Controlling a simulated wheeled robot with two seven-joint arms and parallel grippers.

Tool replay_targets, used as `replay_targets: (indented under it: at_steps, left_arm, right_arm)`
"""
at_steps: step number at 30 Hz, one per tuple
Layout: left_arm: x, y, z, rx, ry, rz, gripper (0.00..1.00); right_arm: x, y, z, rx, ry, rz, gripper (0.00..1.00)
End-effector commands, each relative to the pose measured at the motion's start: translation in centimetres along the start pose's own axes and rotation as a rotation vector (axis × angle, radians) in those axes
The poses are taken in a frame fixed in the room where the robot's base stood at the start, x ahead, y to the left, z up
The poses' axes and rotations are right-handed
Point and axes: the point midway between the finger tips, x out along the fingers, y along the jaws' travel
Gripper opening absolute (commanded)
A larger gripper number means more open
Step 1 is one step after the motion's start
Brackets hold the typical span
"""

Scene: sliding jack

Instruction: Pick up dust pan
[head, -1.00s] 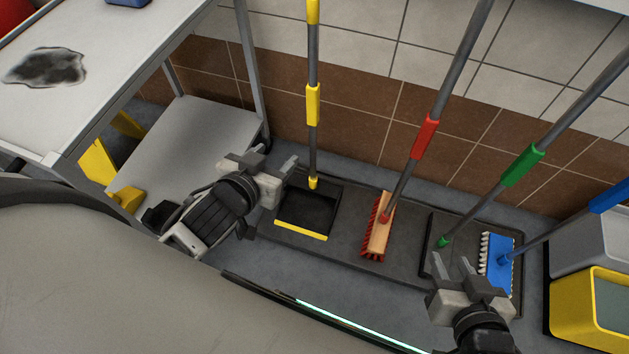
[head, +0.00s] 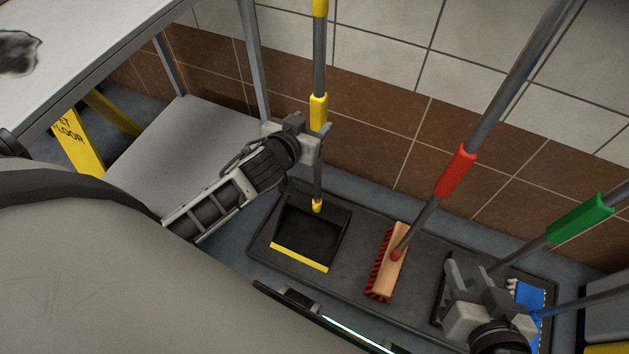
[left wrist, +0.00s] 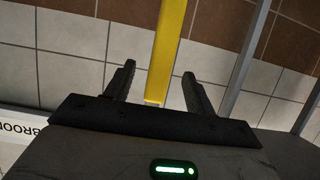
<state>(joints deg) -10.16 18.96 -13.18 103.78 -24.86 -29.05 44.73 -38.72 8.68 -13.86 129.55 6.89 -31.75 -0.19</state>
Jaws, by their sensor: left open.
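The dust pan (head: 308,237) is black with a yellow front lip and stands on a dark mat (head: 352,270). Its long grey handle rises upright with a yellow grip (head: 318,112). My left gripper (head: 322,138) is at the handle, around the lower end of the yellow grip. In the left wrist view the open fingers (left wrist: 158,88) stand on either side of the yellow grip (left wrist: 167,50), with gaps showing on both sides. My right gripper (head: 478,275) is at the lower right, fingers apart and nothing visible between them, above the mat near the blue brush (head: 530,296).
A red brush with a wooden head (head: 388,262) stands right of the dust pan. A green-gripped handle (head: 580,218) slants at the right. A metal table with a lower shelf (head: 185,150) is at the left. A tiled wall (head: 385,140) rises close behind the handles.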

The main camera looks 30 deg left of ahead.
Motion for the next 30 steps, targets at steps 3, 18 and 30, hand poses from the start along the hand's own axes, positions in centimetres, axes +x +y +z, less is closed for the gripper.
replay_targets:
  at_steps: [3, 18, 30]
  left_arm:
    - [0.9, 0.0, 0.0, 0.0, 0.001, 0.001, 0.55]
    - [6.2, -0.2, 0.5, 0.0, 0.0, 0.001, 0.55]
    - [6.2, -0.2, 0.5, 0.0, -0.001, 0.001, 0.04]
  right_arm:
    - [0.3, -0.1, 0.5, 0.001, -0.012, -0.004, 0.36]
    - [2.3, 0.0, 2.6, 0.004, -0.06, -0.024, 0.36]
    - [2.3, 0.0, 2.3, 0.002, -0.052, -0.026, 0.36]
